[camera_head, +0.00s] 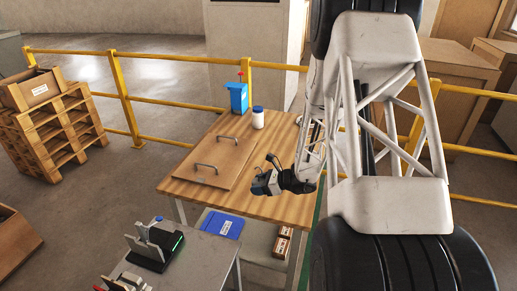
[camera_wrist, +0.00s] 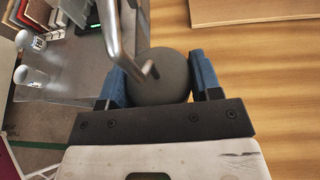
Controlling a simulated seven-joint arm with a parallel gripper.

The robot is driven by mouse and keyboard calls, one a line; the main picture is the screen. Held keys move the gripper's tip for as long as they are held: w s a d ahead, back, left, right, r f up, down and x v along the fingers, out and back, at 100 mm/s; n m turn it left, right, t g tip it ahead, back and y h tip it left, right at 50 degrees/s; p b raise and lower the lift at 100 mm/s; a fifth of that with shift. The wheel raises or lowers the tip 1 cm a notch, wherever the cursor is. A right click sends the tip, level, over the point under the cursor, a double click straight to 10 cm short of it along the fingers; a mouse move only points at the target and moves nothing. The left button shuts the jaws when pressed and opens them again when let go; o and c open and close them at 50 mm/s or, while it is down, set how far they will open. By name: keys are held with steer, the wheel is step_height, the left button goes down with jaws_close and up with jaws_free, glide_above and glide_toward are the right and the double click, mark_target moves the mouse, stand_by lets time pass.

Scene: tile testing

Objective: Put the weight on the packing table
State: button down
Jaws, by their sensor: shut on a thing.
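The weight (camera_wrist: 172,90) is a dark grey round body seen from above in the wrist view. A bent metal rod crosses in front of it; I cannot tell if it is part of the weight. My gripper (camera_wrist: 160,78) has blue fingers on both sides of the weight and is shut on it. In the head view my gripper (camera_head: 266,184) is over the front part of a wood-topped table (camera_head: 290,207), likely the packing table. The weight is not clearly visible there. Its height above the tabletop is hard to tell.
A wooden board (camera_head: 213,162) with two handles lies on the wood-topped table. A blue box (camera_head: 237,98) and a white jar (camera_head: 258,118) stand at its back. A lower grey table (camera_head: 200,262) with a black device (camera_head: 155,252) stands in front. Bare wood lies right of the board.

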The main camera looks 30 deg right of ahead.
steer(key=w+d+m+t+h, duration=0.1)
steer(key=w+d, duration=0.2)
steer(key=d, duration=0.6)
steer(key=w+d+m+t+h, duration=0.15)
steer(key=w+d, duration=0.25)
steer(key=d, duration=0.5)
steer(key=shift+g, duration=0.25)
steer(key=shift+f, duration=2.05)
steer(key=shift+d, duration=0.1)
glide_above(284, 161)
steer(key=shift+f, duration=0.75)
steer(key=shift+f, duration=0.1)
steer(key=shift+f, duration=1.6)
steer(key=shift+f, duration=0.15)
